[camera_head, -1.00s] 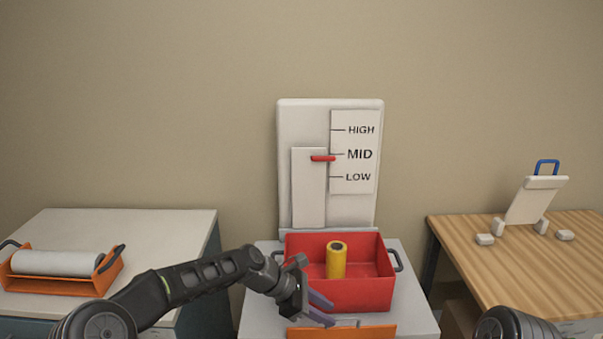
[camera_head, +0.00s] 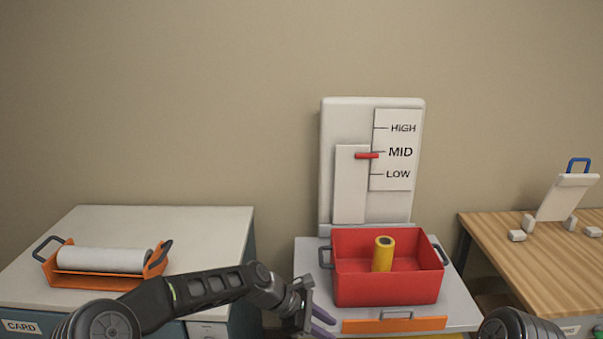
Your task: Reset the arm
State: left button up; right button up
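My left arm reaches in from the lower left. Its gripper (camera_head: 322,325) has purple fingertips and is low in front of the left front corner of the grey stand. The fingers look apart with nothing seen between them, beside and below the red bin (camera_head: 388,290) and not touching it. Of my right arm only a dark rounded part shows at the bottom right; its gripper is out of view.
The red bin holds an upright yellow roll (camera_head: 383,254). Behind it a white gauge panel (camera_head: 345,200) has its red pointer (camera_head: 367,156) near MID. An orange tray (camera_head: 105,279) with a white roll (camera_head: 105,260) sits on the left cabinet (camera_head: 210,225). A wooden table (camera_head: 510,260) stands right.

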pick_arm(q)
jog(key=s+a+f+m+y, duration=0.1)
jog(key=s+a+f+m, duration=0.25)
jog(key=s+f, duration=0.55)
jog(key=s+a+f+m+y, duration=0.1)
jog(key=s+a+f+m, duration=0.25)
jog(key=s+f, duration=0.5)
jog(key=s+a+f+m+y, duration=0.1)
jog(key=s+a+f+m, duration=0.2)
jog(key=s, duration=0.5)
jog(key=s+a+f+m+y, duration=0.1)
jog(key=s+a+f+m, duration=0.2)
jog(key=s, duration=0.6)
jog(key=shift+s+a+f+m+g, duration=0.25)
jog(key=shift+a+f+m+g, duration=0.15)
jog(key=shift+f+m, duration=0.2)
